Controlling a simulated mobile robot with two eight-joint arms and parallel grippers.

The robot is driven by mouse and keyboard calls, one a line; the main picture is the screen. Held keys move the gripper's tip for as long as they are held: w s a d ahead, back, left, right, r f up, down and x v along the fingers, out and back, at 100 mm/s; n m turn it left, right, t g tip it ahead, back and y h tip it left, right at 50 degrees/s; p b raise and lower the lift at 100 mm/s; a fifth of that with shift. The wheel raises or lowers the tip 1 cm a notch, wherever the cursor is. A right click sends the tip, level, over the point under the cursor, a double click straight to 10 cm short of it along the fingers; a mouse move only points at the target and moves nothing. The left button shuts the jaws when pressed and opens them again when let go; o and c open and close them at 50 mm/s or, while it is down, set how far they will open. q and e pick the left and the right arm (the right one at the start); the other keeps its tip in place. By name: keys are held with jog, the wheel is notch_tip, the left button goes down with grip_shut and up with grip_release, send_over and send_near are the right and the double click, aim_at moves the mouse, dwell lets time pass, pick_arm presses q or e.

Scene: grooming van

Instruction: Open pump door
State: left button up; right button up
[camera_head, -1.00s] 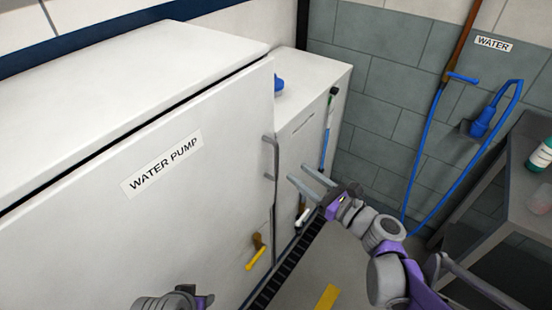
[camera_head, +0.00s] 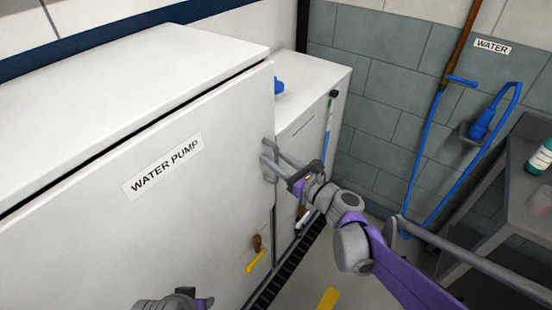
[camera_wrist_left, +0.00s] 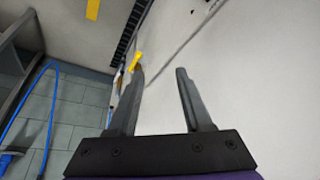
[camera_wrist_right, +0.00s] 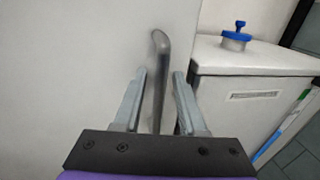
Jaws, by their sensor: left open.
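The white pump door (camera_head: 130,235) carries a "WATER PUMP" label (camera_head: 162,166) and appears closed. Its grey vertical bar handle is at the door's right edge; in the right wrist view the handle (camera_wrist_right: 158,85) stands between my right fingers. My right gripper (camera_head: 270,157) is open around the handle, with a gap visible on both sides of the bar. A yellow-handled latch or valve (camera_head: 256,258) sits low on the door near its right edge. My left gripper (camera_wrist_left: 160,75) is open and empty; in the head view only part of it (camera_head: 180,302) shows at the bottom.
A second white cabinet (camera_head: 310,90) with a blue-capped item (camera_wrist_right: 237,36) on top stands right of the pump cabinet. A blue hose (camera_head: 428,140) hangs on the tiled wall. A grey shelf (camera_head: 500,190) with bottles is at the right.

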grip_shut()
dwell(1.2)
